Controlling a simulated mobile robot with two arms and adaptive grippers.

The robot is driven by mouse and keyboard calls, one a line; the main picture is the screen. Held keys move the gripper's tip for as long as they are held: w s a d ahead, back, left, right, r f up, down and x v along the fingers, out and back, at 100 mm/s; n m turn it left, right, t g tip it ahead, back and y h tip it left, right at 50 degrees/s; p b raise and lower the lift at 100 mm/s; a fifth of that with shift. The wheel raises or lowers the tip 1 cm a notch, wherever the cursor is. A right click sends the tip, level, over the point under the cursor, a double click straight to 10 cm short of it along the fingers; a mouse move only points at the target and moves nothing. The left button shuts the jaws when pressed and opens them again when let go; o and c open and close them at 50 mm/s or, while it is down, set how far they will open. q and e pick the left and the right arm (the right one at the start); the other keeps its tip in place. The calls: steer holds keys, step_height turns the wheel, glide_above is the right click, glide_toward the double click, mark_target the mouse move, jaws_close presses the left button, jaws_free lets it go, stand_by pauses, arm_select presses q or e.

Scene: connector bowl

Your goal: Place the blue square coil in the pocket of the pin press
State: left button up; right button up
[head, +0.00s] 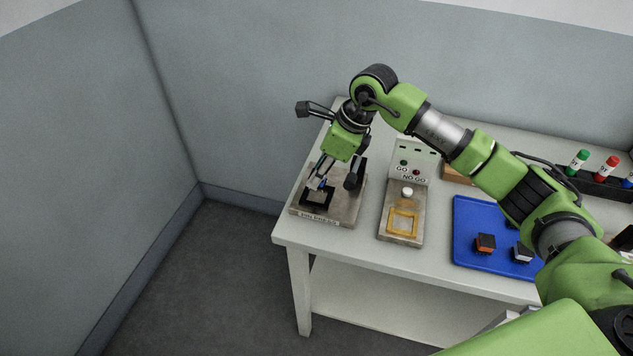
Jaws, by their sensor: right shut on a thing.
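My right gripper (320,186) is over the pin press (345,213) at the left end of the table. It is shut on the blue square coil (322,184), of which only a small blue patch shows between the fingers. The coil is at or just above the black pocket part (317,198) of the press. The fingers hide most of it, so I cannot tell whether it touches the pocket. My left gripper is not in view.
Right of the press stands a GO / NO GO gauge (387,229) with a yellow square outline. A blue tray (478,217) holds an orange-and-black coil (485,243) and a white-and-black one (521,253). Markers stand in a black rack (591,184) at the back right.

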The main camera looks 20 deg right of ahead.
step_height(320, 180, down, 4)
steer(key=shift+a+r+p, duration=0.1)
steer(key=shift+r+p, duration=0.05)
steer(key=shift+p, duration=0.3)
steer(key=shift+f+b, duration=0.25)
steer(key=shift+b, duration=0.05)
steer(key=o, duration=1.1)
steer(key=shift+r, duration=0.1)
